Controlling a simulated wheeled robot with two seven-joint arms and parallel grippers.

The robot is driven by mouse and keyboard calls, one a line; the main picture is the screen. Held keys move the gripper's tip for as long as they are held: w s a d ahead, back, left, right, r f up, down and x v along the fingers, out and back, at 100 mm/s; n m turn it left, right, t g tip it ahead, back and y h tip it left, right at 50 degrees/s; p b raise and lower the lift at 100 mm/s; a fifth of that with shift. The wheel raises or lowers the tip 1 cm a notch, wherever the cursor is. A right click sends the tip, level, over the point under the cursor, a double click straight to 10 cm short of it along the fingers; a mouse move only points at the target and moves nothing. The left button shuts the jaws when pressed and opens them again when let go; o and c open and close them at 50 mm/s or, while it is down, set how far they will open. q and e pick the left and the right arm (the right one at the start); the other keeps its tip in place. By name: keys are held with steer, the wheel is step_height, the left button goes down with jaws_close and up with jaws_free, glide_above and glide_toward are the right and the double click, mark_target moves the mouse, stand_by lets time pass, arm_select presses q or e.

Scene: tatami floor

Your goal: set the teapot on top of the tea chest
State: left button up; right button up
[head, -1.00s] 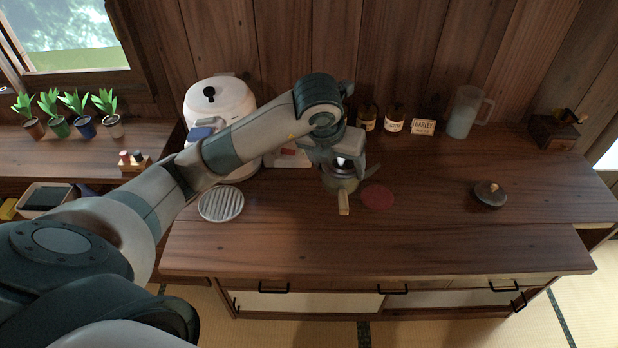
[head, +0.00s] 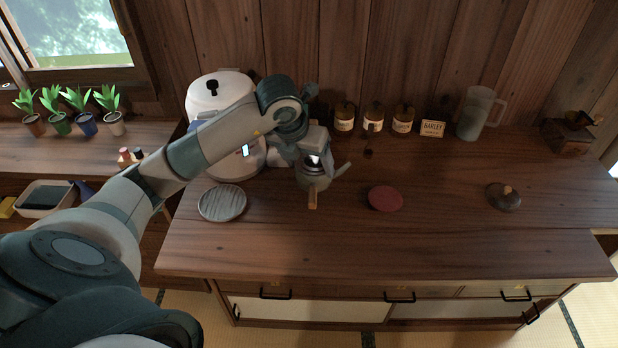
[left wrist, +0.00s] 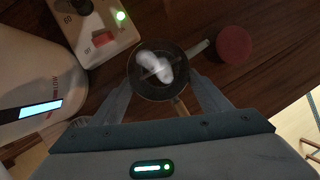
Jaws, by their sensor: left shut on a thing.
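The teapot (head: 312,183) is grey and lidless, with a wooden side handle toward the front and a spout pointing right. My left gripper (head: 315,166) is shut on it; in the left wrist view the fingers flank the round pot (left wrist: 135,88), which has something whitish inside. Whether its base clears the wood is hard to tell. A dark round lid with a light knob (head: 503,197) lies at the right. The wooden chest with drawers and black handles (head: 400,250) spans the front; which piece is called the tea chest is not marked. My right gripper is not in view.
A red round mat (head: 385,198) lies right of the pot, a ribbed grey disc (head: 222,203) left. A white cooker (head: 220,95) and a switch box (left wrist: 95,25) stand close by. Jars (head: 373,118), a pitcher (head: 480,112) and a wooden grinder-like box (head: 567,136) line the back.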

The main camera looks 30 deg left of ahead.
mark_target(323, 182)
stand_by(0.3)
arm_select(q)
steer(key=shift+f, duration=0.25)
step_height(323, 182, down, 2)
steer(key=shift+f+b, duration=0.1)
steer(key=shift+b, duration=0.7)
steer(key=shift+f+b, duration=0.3)
steer(key=shift+f, duration=0.3)
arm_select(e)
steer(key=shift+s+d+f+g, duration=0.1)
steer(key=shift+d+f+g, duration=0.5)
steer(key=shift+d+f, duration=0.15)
arm_select(q)
steer(key=o, duration=1.5)
steer(key=shift+f, duration=0.1)
